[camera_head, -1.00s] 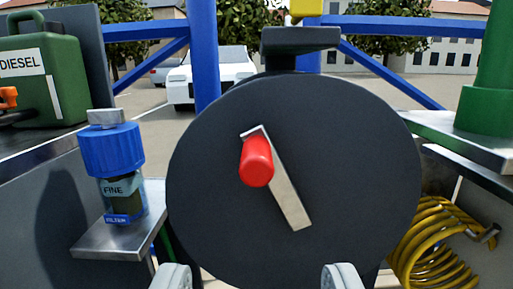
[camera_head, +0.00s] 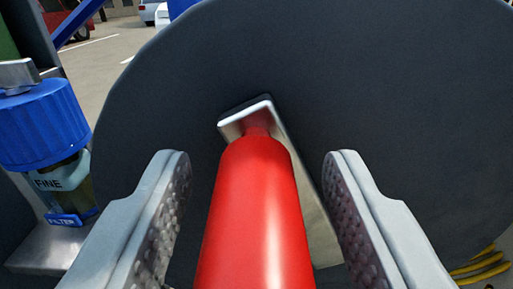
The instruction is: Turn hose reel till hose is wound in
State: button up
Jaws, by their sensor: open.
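The hose reel (camera_head: 400,80) is a large dark round disc that fills most of the view. A flat metal crank arm (camera_head: 312,215) lies across its face. A red crank handle (camera_head: 258,220) stands out from the arm's upper end toward the camera. My gripper (camera_head: 257,165) is open, with one grey finger on each side of the red handle and a gap on both sides. Neither finger touches it. Of the hose, only a bit of yellow coil (camera_head: 482,265) shows at the lower right; the rest is out of view.
A blue-capped fuel filter (camera_head: 42,125) labelled FINE stands close on the left, on a metal shelf (camera_head: 45,248), near my left finger. Parking ground and vehicles lie behind at the upper left.

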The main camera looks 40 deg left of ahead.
jog(key=shift+w, duration=0.1)
grip_shut()
dwell(0.3)
